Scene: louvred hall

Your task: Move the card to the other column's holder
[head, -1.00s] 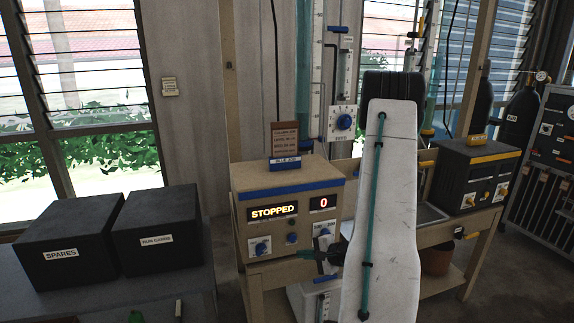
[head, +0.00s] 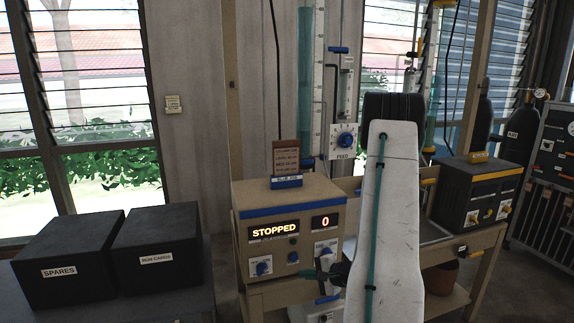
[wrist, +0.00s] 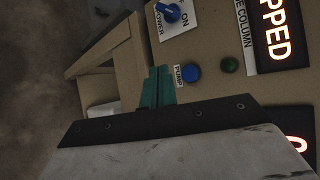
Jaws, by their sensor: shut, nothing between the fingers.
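The brown printed card (head: 285,156) stands upright in the blue-edged holder (head: 286,182) on top of the blue column's control box. A yellow holder (head: 478,157) sits on top of the dark control box at the right; I see no card in it. My gripper (head: 308,273) is in front of the blue column's box, low on its front panel and below the card. In the wrist view its teal fingers (wrist: 157,87) are shut together and empty, beside a blue PUMP button (wrist: 192,72). I cannot tell whether they touch the panel.
The blue column's box (head: 250,217) reads STOPPED and 0. A power knob (wrist: 170,12) and a green button (wrist: 229,66) are on its panel. The dark box (head: 462,197) stands across the bench. Black SPARES (head: 60,262) and RUN CARDS (head: 155,245) boxes are at left.

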